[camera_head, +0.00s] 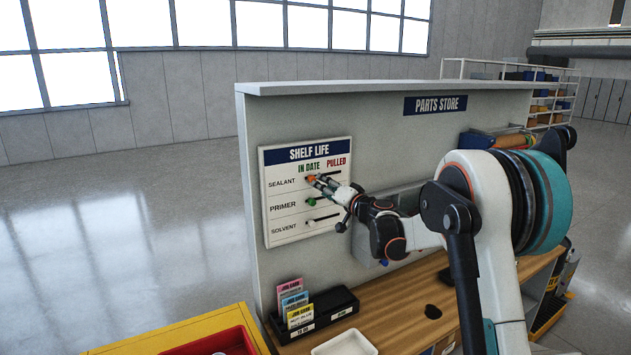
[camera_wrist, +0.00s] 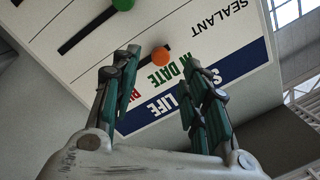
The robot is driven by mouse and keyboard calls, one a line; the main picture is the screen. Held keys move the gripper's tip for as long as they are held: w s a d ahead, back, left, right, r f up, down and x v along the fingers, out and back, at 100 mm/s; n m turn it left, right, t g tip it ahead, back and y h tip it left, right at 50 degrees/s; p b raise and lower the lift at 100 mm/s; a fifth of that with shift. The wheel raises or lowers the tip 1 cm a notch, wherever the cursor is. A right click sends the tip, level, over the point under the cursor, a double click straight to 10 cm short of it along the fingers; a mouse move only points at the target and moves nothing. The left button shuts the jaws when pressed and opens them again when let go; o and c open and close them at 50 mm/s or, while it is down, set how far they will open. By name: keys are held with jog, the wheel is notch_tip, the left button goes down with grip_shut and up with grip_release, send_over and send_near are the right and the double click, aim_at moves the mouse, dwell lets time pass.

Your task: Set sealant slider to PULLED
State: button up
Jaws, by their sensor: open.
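The shelf life board (camera_head: 285,205) hangs on the grey panel, with rows SEALANT, PRIMER and SOLVENT under IN DATE and PULLED. The sealant slider's orange knob (camera_head: 311,178) sits at the left, IN DATE end of its slot. In the wrist view the orange knob (camera_wrist: 160,57) appears between the fingertips, with no clear contact visible. My gripper (camera_head: 322,182) is open at the sealant row; in the wrist view its fingers (camera_wrist: 160,72) are apart. The left finger hides part of the slot and of the word PULLED.
The green primer knob (camera_head: 311,201) and pale solvent knob (camera_head: 311,223) are close below. A wooden bench (camera_head: 400,310) carries a black card holder (camera_head: 340,306) with coloured job cards and a white tray (camera_head: 345,343). A yellow cart (camera_head: 200,325) stands at front left.

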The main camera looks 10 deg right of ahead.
aim_at(311, 179)
jog(key=x, duration=0.6)
jog(key=shift+p, duration=0.35)
